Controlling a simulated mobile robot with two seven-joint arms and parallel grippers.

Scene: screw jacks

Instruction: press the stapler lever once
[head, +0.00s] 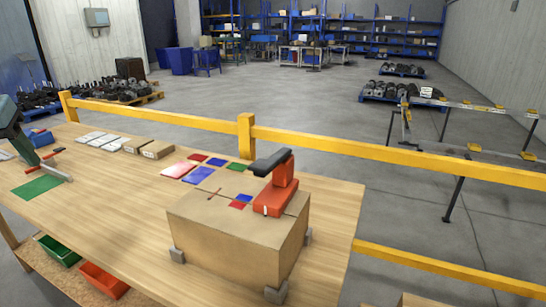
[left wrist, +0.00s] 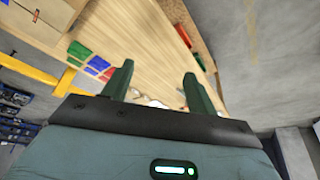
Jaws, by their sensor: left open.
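A red stapler (head: 273,196) stands on top of a large cardboard box (head: 230,242) at the right end of the workbench. Its dark lever (head: 270,162) sticks out to the left from the top of the red upright, above the box top. My right gripper is in neither view.
Green and red trays (head: 103,280) sit below the front edge.

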